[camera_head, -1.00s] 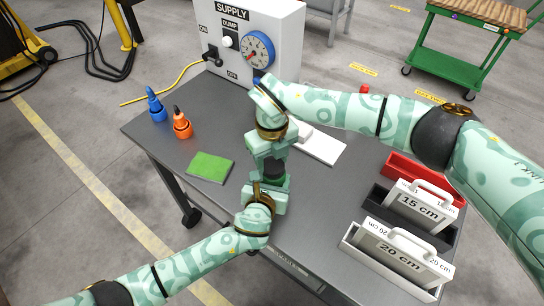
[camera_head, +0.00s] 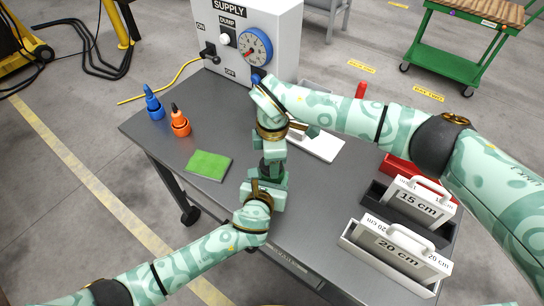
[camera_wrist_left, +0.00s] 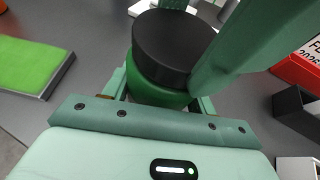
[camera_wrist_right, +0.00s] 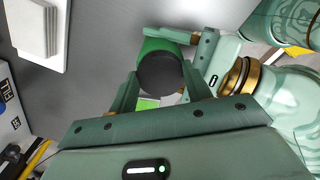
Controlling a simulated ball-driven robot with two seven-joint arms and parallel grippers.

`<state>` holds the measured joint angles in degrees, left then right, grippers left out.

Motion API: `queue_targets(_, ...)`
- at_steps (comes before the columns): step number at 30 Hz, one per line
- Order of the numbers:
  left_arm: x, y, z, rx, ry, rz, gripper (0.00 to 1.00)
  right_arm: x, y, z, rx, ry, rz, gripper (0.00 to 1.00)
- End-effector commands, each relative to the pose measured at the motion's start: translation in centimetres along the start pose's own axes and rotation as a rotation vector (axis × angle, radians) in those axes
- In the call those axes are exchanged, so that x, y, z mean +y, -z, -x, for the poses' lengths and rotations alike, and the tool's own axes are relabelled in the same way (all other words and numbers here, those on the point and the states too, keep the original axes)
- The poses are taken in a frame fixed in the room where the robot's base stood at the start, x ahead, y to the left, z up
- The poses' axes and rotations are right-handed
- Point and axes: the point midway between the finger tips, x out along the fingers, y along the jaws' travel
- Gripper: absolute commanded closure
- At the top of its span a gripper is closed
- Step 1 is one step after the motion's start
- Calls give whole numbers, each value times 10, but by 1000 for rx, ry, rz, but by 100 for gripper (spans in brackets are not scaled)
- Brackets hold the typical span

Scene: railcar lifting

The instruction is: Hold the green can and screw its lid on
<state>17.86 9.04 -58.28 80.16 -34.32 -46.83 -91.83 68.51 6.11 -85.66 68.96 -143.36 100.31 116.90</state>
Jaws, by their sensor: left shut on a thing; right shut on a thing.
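The green can (camera_wrist_left: 158,92) stands upright in my left gripper (camera_head: 268,182), with the fingers around its sides. The can's green side also shows in the right wrist view (camera_wrist_right: 160,45). The black round lid (camera_wrist_left: 175,45) sits on top of the can. I cannot tell how tightly it is seated. My right gripper (camera_wrist_right: 162,88) comes from above and is shut on the lid, with a finger on each side. In the head view the grippers are stacked over the table, and they hide most of the can and lid.
A green pad (camera_head: 208,165), an orange bottle (camera_head: 180,123) and a blue bottle (camera_head: 154,105) are on the grey table at the left. A supply box (camera_head: 240,40) stands behind. White (camera_head: 380,262), black (camera_head: 378,195) and red (camera_head: 395,165) trays are at the right.

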Motion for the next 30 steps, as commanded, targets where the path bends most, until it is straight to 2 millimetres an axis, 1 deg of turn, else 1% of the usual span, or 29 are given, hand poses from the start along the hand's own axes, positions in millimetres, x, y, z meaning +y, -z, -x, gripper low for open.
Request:
queue_targets(1, 0, 0, 0, 1, 1, -1, 100, -1, 1, 0, 3, -1, -149, 72)
queue_targets(3, 0, 1, 0, 1, 1, -1, 100, -2, 1, 0, 3, 0, -381, 72)
queue_targets(6, -1, 1, 0, 1, 1, -1, 100, -3, 2, 0, 3, 1, -660, 72)
queue_targets(9, -1, 1, 0, 1, 1, -1, 100, -3, 2, 0, 3, 0, -848, 72)
queue_targets(10, -1, 1, 0, 1, 1, -1, 100, -3, 2, 0, 3, -1, -885, 72)
queue_targets(13, -1, 1, 0, 1, 2, -1, 100, -2, 2, 0, 3, -2, -951, 72)
queue_targets(20, -1, 1, 0, 1, 2, -1, 100, -2, 1, 0, 3, -3, -956, 72)
queue_targets(21, -1, 1, 0, 1, 2, -1, 100, -2, 1, 0, 3, -4, -956, 48)
queue_targets(23, -1, 1, 1, 1, 2, -1, 100, -2, 1, 0, 3, -3, -956, 32)
queue_targets(24, -1, 1, 0, 1, 2, -1, 100, -2, 1, 0, 3, -3, -955, 29)
queue_targets(30, -1, 1, 0, 1, 2, -1, 100, -3, 1, 0, 2, -2, -954, 29)
